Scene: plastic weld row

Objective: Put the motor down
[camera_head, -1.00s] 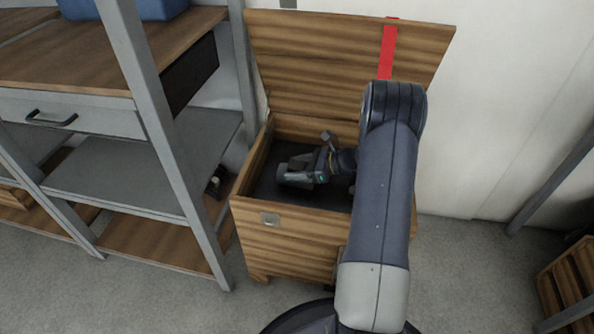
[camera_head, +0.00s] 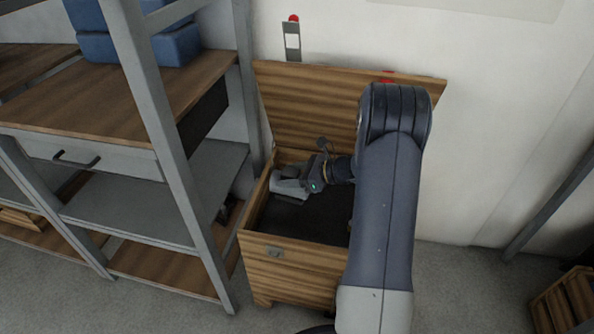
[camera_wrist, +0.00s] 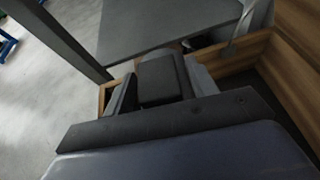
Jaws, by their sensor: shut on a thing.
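The motor, a dark block (camera_wrist: 160,80), sits between the two fingers of my gripper in the wrist view. My gripper (camera_head: 288,182) is shut on it. In the head view the gripper points left inside the open wooden chest (camera_head: 290,268), near its left wall and back left corner. The motor is small there and hard to tell from the grey fingers. I cannot tell whether it touches the dark chest floor (camera_head: 305,220). My arm hides the chest's right side.
The chest's lid (camera_head: 310,105) stands open against the wall. A metal shelf rack (camera_head: 150,190) stands close on the left, with blue bins (camera_head: 175,45) on top. A wooden crate (camera_head: 567,303) lies at the lower right. The chest's visible floor looks clear.

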